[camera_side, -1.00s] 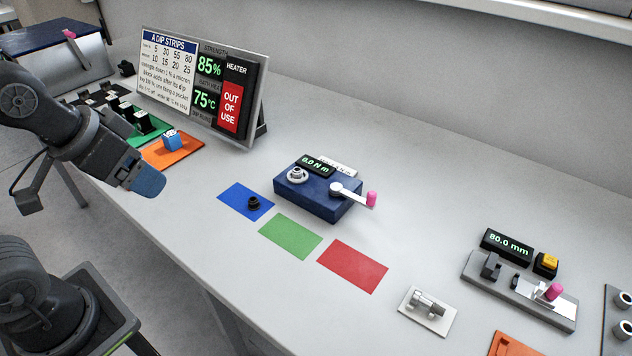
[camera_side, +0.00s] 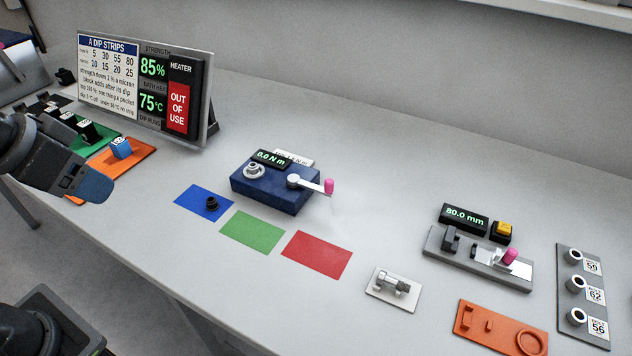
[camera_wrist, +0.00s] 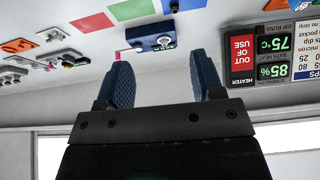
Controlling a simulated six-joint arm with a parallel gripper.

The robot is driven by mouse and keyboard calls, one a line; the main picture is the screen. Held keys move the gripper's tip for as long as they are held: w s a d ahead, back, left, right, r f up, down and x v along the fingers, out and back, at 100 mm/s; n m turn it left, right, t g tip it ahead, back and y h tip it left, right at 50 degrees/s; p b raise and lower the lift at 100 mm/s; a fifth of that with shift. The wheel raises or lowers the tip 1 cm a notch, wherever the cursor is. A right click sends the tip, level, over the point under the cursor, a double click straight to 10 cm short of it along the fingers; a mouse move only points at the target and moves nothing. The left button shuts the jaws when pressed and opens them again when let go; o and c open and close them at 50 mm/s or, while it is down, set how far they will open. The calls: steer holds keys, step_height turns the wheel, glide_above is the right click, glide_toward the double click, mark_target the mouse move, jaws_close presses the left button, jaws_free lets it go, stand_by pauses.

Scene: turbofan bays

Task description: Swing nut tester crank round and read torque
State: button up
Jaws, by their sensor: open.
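The nut tester is a dark blue box (camera_side: 275,190) on the bench in the side view, with a silver crank (camera_side: 312,183) ending in a pink knob (camera_side: 329,187) that points right. Its display (camera_side: 270,158) seems to read 0.0 N m. A silver round fitting (camera_side: 254,171) sits on its left top. A black nut-like part (camera_side: 212,204) lies on the blue mat (camera_side: 190,198). My gripper (camera_side: 92,190) is well left of the tester, clear of it. In the wrist view my gripper (camera_wrist: 160,78) is open and empty, with the tester (camera_wrist: 150,34) beyond its fingers.
A green mat (camera_side: 252,231) and a red mat (camera_side: 317,254) lie in front of the tester. A sign board (camera_side: 145,88) stands at back left. An 80.0 mm gauge (camera_side: 475,262), a small white plate (camera_side: 378,295) and an orange tray (camera_side: 475,337) are at right. The bench behind the tester is clear.

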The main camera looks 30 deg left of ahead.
steer(key=w+d+r+m, duration=0.1)
steer(key=w, duration=0.1)
steer(key=w+r+m, duration=0.1)
steer(key=w, duration=0.2)
steer(key=w+d+r+m+g+h, duration=0.1)
steer(key=w, duration=0.1)
steer(key=shift+w+d, duration=0.15)
steer(key=shift+d, duration=0.15)
steer(key=shift+c, duration=1.2)
steer(key=m+g+h, duration=0.3)
steer(key=m, duration=0.9)
glide_above(328, 180)
steer(key=s+a, duration=0.1)
steer(key=a, duration=0.4)
step_height(328, 180, down, 9)
steer(key=x, duration=1.3)
steer(key=shift+s+d+r, duration=0.15)
steer(key=shift+s+d, duration=0.2)
steer(key=shift+d, duration=0.05)
steer(key=shift+c, duration=0.2)
jaws_close()
